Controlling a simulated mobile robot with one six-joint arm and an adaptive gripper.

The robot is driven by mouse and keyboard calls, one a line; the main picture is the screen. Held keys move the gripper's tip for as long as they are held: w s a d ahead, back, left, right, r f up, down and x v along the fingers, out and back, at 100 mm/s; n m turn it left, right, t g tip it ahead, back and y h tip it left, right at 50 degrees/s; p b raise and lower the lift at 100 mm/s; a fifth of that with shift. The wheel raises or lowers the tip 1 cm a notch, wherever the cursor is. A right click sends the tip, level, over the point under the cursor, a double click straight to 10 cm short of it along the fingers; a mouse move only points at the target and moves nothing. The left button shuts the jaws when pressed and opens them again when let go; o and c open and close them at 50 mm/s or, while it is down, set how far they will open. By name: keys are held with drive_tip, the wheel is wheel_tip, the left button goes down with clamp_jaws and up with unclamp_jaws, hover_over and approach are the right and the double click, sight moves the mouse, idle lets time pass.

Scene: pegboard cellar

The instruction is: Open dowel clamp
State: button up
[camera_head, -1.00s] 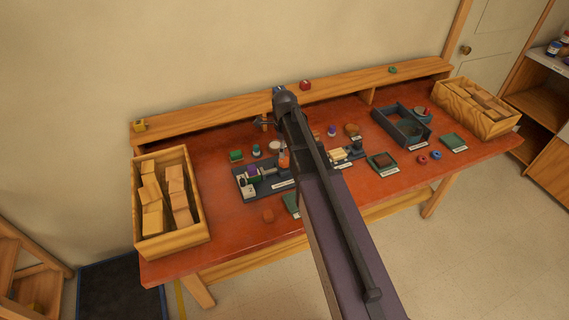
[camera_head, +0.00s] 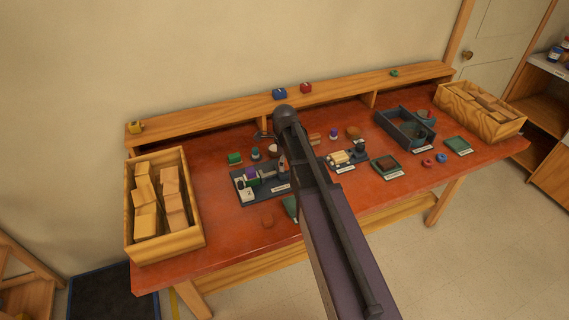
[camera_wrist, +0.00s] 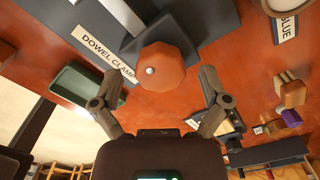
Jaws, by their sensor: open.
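The dowel clamp shows in the head view as a dark grey base (camera_head: 262,190) with green, purple and white parts, left of my arm. In the wrist view, its orange faceted knob (camera_wrist: 165,72) with a pale centre dot faces the camera, beside the label "DOWEL CLAMP" (camera_wrist: 108,55). My gripper (camera_wrist: 160,80) is open. Its two fingers stand apart on the left and right of the knob, with visible gaps and nothing held. In the head view my arm hides most of the gripper and the knob.
Block-filled wooden crates stand at the left (camera_head: 190,235) and right (camera_head: 455,108) ends of the red bench (camera_head: 235,245). Another fixture (camera_head: 342,162), a dark tray (camera_head: 385,120) and small items lie right of my arm. A raised shelf (camera_head: 230,111) runs along the back.

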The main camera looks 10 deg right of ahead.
drive_tip(key=c, duration=1.2)
drive_tip(key=shift+o, duration=0.3)
